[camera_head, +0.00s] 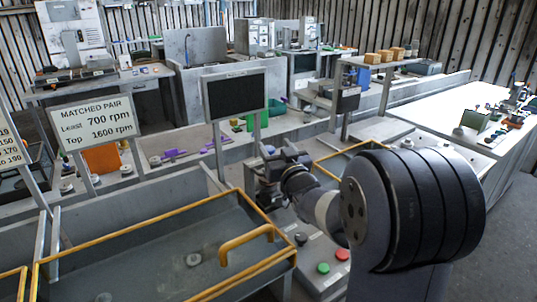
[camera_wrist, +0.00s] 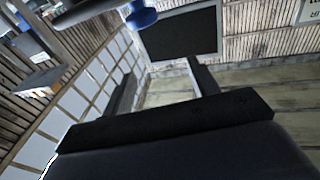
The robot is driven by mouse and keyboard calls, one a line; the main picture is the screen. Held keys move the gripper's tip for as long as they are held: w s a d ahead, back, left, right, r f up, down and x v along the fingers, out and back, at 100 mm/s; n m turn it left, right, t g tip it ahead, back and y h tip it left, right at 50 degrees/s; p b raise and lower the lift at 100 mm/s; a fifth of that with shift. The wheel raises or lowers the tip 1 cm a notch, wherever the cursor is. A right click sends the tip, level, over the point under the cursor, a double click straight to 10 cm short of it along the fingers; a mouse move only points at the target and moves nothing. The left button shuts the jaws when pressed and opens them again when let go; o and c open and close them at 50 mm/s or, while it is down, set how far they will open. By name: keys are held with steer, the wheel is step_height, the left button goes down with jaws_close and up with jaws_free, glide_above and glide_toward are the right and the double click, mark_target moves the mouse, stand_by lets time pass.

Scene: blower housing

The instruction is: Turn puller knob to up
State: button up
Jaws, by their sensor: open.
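My gripper (camera_head: 262,188) is at the middle of the head view, in front of the bench and left of my dark arm. In the wrist view its two dark fingers (camera_wrist: 163,88) stand apart with nothing between them. A sloped grey control panel below the gripper bears a green button (camera_head: 323,268), a red button (camera_head: 342,254) and a small dark knob (camera_head: 301,239). I cannot tell whether this is the puller knob or which way it points. The gripper is above and left of these controls, apart from them. No knob is clear in the wrist view.
A dark screen (camera_head: 236,95) stands behind the gripper; a dark screen (camera_wrist: 180,33) also shows in the wrist view. A grey bin with a yellow rail (camera_head: 118,237) and handle (camera_head: 246,240) lies at the left. A sign (camera_head: 96,117) reads "MATCHED PAIR".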

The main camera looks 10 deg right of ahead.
mark_target(271, 151)
steer(key=s+f+g+h, duration=0.1)
steer(key=s+f, duration=0.2)
steer(key=f, duration=0.1)
steer(key=w, duration=0.3)
steer(key=w+p, duration=0.1)
steer(key=w, duration=0.3)
steer(key=w+p, duration=0.1)
steer(key=w, duration=0.2)
steer(key=shift+w+a, duration=0.2)
steer(key=shift+a, duration=0.1)
steer(key=shift+c, duration=0.4)
steer(key=c, duration=0.9)
